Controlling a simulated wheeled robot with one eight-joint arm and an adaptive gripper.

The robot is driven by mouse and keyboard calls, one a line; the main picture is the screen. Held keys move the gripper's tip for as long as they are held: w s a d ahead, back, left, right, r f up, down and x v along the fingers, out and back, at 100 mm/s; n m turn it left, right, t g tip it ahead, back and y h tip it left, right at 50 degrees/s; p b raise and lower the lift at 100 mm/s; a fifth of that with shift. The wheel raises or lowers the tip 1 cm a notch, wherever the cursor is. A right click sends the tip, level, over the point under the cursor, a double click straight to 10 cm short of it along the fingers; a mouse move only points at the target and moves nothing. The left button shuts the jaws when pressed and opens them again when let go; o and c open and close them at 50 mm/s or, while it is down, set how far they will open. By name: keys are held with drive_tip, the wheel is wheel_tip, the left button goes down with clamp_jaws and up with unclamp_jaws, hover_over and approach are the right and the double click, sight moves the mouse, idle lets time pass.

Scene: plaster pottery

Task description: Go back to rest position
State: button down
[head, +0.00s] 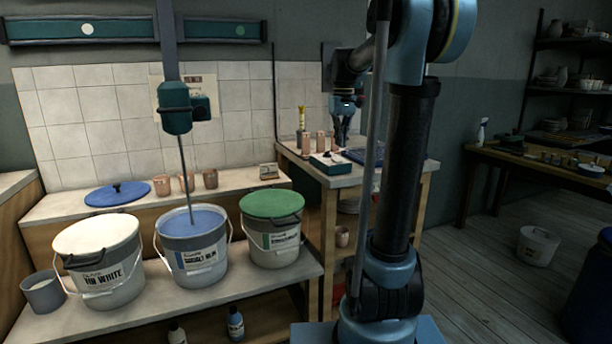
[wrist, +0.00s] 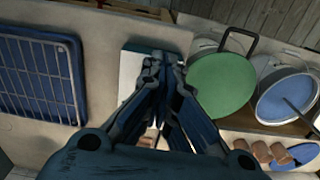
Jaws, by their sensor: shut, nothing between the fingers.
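My gripper (head: 343,128) is in the head view, above the small wooden table behind my arm, with its fingers pointing down. In the wrist view my gripper (wrist: 165,75) has its fingers drawn together and holds nothing. Below it on the table is a dark green and white box (head: 331,163), partly hidden by the fingers in the wrist view. A blue rack (wrist: 42,75) lies on the table to the left in the wrist view. My arm stands upright in the right middle of the head view and hides part of the table.
Buckets with a white lid (head: 97,236), open blue glaze (head: 194,222) and a green lid (head: 272,205) stand on the left bench. A mixer rod dips into the blue glaze. Several clay cups (head: 187,181) stand behind. A shelf table (head: 540,165) is at right; floor shows between.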

drive_tip(key=s+f+m+t, duration=0.1)
drive_tip(key=s+f, duration=1.1)
drive_tip(key=s, duration=0.4)
drive_tip(key=s+d+f+m+t, duration=0.1)
drive_tip(key=s+f+m, duration=0.1)
drive_tip(key=s+f, duration=1.1)
drive_tip(key=s, duration=0.3)
drive_tip(key=shift+s+f+m, duration=0.3)
drive_tip(key=w+a+r+n+g, duration=0.1)
drive_tip(key=w+r+n, duration=1)
drive_tip(key=w+r, duration=0.9)
drive_tip(key=w+a+r+n+g, duration=0.1)
drive_tip(key=w+a+r+n, duration=0.1)
drive_tip(key=w+r+n, duration=0.9)
drive_tip(key=w+r, duration=0.3)
drive_tip(key=w, duration=0.3)
drive_tip(key=shift+w+a, duration=0.3)
drive_tip(key=shift+w, duration=0.05)
